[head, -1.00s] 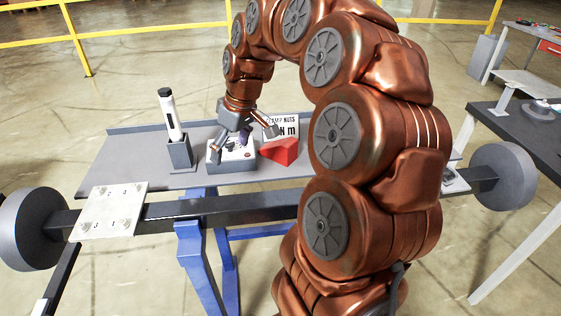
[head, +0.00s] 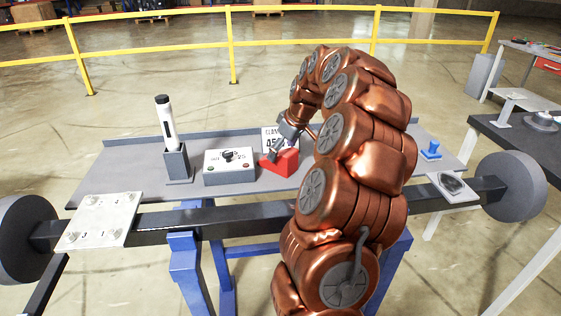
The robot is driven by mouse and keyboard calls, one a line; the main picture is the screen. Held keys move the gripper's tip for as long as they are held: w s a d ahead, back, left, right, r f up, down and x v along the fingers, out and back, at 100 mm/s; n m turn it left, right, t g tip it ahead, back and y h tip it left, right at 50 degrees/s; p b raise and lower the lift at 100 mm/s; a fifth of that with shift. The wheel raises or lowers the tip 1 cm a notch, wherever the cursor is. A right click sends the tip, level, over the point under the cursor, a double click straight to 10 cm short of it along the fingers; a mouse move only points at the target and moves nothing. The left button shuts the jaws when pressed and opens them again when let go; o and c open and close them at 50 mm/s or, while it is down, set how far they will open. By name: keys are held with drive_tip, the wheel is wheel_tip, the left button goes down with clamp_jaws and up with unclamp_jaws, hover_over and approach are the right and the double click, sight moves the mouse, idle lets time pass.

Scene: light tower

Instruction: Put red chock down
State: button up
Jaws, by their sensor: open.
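The red chock (head: 283,165) is a wedge-shaped block on the grey bench (head: 115,172), to the right of the control box. My gripper (head: 275,152) is right at the chock's upper part, with its jaws open. One grey finger shows over the chock's left side. The other fingertip is hard to make out behind my wrist, and I cannot tell whether the fingers touch the chock.
A control box (head: 229,176) with a black knob and a white-and-black tool in a grey holder (head: 178,165) stand left. A sign (head: 270,134) is behind the chock. A small blue part (head: 431,150) lies right. A dark beam (head: 190,217) crosses in front.

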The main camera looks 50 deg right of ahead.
drive_tip(key=x, duration=0.4)
drive_tip(key=shift+f+p, duration=0.3)
drive_tip(key=shift+p, duration=0.1)
drive_tip(key=shift+c, duration=0.2)
drive_tip(key=shift+s, duration=0.15)
clamp_jaws()
